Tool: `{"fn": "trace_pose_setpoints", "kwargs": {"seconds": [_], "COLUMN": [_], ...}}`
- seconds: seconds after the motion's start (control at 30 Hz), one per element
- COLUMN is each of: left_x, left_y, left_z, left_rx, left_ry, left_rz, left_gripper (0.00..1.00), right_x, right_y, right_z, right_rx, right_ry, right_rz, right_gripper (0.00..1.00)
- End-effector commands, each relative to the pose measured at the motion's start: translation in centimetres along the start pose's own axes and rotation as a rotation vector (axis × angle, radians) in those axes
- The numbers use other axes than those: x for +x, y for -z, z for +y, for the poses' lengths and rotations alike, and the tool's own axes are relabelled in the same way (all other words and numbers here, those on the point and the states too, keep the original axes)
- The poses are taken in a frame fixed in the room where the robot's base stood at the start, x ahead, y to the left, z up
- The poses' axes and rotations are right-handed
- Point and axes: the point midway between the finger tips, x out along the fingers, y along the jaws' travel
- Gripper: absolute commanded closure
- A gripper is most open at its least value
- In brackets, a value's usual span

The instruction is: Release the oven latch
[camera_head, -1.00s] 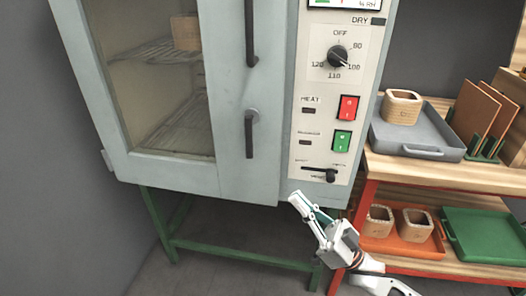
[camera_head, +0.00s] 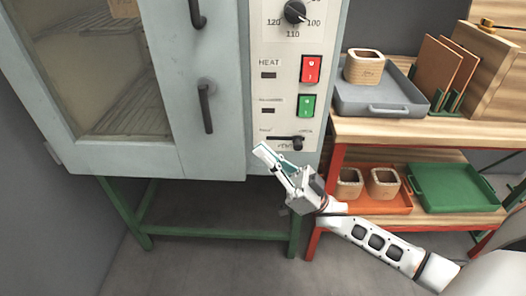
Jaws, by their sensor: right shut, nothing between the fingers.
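The grey oven (camera_head: 210,150) stands on a green frame, its glass door (camera_head: 105,80) closed at the left. A dark latch handle (camera_head: 206,105) hangs roughly vertical on the front beside the door. A second dark handle (camera_head: 197,12) is higher up, cut by the top edge. My right gripper (camera_head: 264,155) is shut and empty. It is just below the control panel, to the lower right of the lower handle and apart from it. My left gripper is not in view.
The control panel has a dial (camera_head: 295,12), a red switch (camera_head: 311,69), a green switch (camera_head: 307,105) and a slider (camera_head: 297,140). At right, a shelf (camera_head: 420,130) bears a grey tray (camera_head: 375,100), an orange tray (camera_head: 395,205) and a green tray (camera_head: 455,188). Wooden coil forms (camera_head: 364,67) sit in trays.

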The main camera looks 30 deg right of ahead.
Motion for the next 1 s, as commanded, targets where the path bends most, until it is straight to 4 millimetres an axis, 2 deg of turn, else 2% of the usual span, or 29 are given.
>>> {"fn": "trace_pose_setpoints", "kwargs": {"seconds": [0.03,0.1,0.37,0.43,0.6,0.8,1.0], "left_x": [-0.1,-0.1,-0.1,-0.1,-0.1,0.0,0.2], "left_y": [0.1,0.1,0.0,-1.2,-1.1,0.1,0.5], "left_z": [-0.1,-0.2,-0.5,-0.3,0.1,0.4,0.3], "left_rx": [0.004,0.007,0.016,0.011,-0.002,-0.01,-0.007], "left_ry": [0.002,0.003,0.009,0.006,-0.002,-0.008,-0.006], "left_rz": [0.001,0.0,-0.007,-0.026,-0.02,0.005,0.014], "left_gripper": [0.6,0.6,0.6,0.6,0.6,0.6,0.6], "right_x": [1.3,2.7,7.6,8.0,9.2,9.8,9.9], "right_y": [0.3,0.3,0.3,-1.2,-2.5,-2.9,-2.9], "right_z": [0.0,-0.1,0.0,0.0,0.0,0.0,0.0], "right_rx": [-0.003,-0.002,-0.001,0.004,0.003,0.001,0.001], "right_ry": [0.004,0.005,0.003,-0.002,-0.002,0.0,0.0], "right_rz": [0.007,0.007,0.006,0.001,-0.002,-0.002,-0.001], "right_gripper": [1.0,1.0,1.0,1.0,1.0,1.0,1.0]}}
